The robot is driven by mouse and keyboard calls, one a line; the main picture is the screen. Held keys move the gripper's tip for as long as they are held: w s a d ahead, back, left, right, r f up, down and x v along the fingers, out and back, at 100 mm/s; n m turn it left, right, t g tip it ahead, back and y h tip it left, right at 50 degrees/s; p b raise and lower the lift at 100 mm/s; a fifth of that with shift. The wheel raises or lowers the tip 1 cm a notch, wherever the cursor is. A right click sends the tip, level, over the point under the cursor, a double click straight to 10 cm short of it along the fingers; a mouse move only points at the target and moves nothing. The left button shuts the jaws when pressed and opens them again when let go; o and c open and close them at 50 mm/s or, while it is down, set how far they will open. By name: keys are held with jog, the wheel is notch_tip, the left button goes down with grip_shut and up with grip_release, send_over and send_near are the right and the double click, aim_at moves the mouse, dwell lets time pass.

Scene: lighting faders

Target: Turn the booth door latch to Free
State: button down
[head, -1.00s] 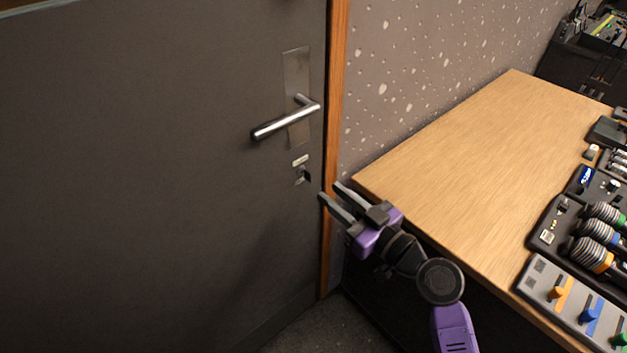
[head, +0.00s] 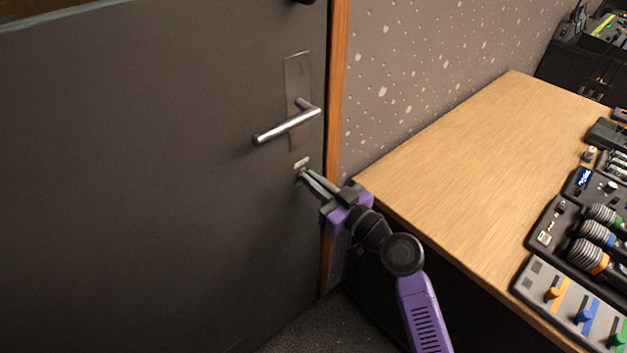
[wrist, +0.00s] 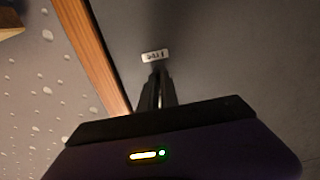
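The booth door (head: 150,180) is dark grey and looks closed against its wooden frame. The small latch sits on it below the silver lever handle (head: 285,126), under a small pale label (head: 301,162). The label also shows in the wrist view (wrist: 155,56), with lettering too small to read surely. My purple and black gripper (head: 304,177) reaches the latch from the right. Its two fingers are close together, with a narrow gap in the wrist view (wrist: 159,82), and appear closed around the latch knob. The fingers hide the knob, so its angle cannot be told.
The wooden door frame (head: 337,120) and speckled wall (head: 400,70) stand right of the latch. A wooden desk (head: 470,170) with fader and knob panels (head: 575,295) fills the right side. Its near left corner is close to my gripper.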

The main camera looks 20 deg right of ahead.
jog(key=shift+m, duration=0.3)
jog(key=shift+d+f+m+p, duration=0.1)
jog(key=shift+m+p, duration=0.45)
jog(key=shift+m, duration=3.75)
jog(key=shift+d+m+p, duration=0.1)
jog(key=shift+m+p, duration=0.45)
jog(key=shift+m, duration=3.75)
jog(key=c, duration=1.6)
grip_release()
